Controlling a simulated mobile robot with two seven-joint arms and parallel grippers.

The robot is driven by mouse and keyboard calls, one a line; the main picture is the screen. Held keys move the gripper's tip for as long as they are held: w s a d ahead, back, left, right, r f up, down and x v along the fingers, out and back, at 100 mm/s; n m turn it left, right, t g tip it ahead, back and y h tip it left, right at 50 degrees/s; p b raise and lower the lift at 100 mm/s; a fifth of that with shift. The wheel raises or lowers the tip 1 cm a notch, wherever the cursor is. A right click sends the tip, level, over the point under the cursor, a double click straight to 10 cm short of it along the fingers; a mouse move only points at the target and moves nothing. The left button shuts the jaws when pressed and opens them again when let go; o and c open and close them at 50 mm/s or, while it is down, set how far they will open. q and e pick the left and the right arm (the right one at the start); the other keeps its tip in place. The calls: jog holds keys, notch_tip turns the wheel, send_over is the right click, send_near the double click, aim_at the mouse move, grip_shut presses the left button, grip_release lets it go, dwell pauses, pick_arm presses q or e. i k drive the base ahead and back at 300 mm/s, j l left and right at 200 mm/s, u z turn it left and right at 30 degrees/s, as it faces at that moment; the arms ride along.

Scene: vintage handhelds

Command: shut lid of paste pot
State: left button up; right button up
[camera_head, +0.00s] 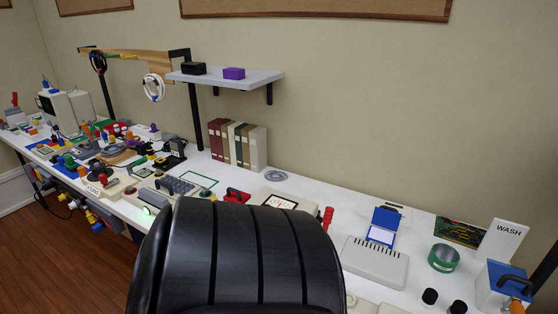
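I cannot identify the paste pot for certain. Neither of my grippers shows in the head view, so nothing is seen touching these things.
A large black ribbed shape (240,255) fills the lower middle and hides part of the white bench. A WASH card (503,240), a blue-topped box (503,282) and two black knobs or caps stand at right. A shelf (225,76) overhangs the bench; its left half is cluttered.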

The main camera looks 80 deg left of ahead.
aim_at(385, 216)
jog(key=u, duration=1.75)
